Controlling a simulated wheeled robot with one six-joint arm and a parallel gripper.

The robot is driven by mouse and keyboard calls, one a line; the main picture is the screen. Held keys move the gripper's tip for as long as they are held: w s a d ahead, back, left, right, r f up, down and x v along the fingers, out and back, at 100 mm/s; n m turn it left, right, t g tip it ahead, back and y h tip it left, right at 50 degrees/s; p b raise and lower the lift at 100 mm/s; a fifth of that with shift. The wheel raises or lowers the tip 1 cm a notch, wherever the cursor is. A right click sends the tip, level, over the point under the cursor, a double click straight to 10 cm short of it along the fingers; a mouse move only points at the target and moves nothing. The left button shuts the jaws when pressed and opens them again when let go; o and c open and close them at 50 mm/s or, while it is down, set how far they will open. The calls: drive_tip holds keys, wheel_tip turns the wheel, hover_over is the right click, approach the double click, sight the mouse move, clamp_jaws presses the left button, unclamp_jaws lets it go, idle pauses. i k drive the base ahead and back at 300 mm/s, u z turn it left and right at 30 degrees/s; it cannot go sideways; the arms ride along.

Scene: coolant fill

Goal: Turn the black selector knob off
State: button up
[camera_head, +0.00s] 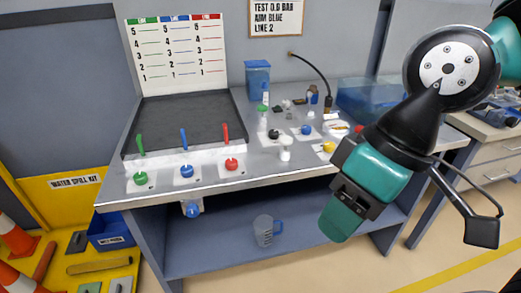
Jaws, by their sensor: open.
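The black selector knob (273,134) is a small dark knob on a light plate, on the grey workbench top (255,165) to the right of the dark tray. It is too small to tell which way it points. My gripper (345,212), teal and black, hangs in front of the bench at the right, nearer the camera, well apart from the knob. It is open, and I see nothing held in it. The knob itself is not covered by my arm.
Close to the black knob are a blue knob (306,130), a yellow knob (329,147) and a white upright fitting (285,150). A black hose (316,68) arches behind. Green, blue and red levers (183,139) stand left. My arm hides part of the bench's right side.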

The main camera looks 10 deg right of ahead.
sight(274, 135)
drive_tip(key=z, duration=0.25)
drive_tip(key=i, duration=1)
drive_tip(key=u, duration=0.4)
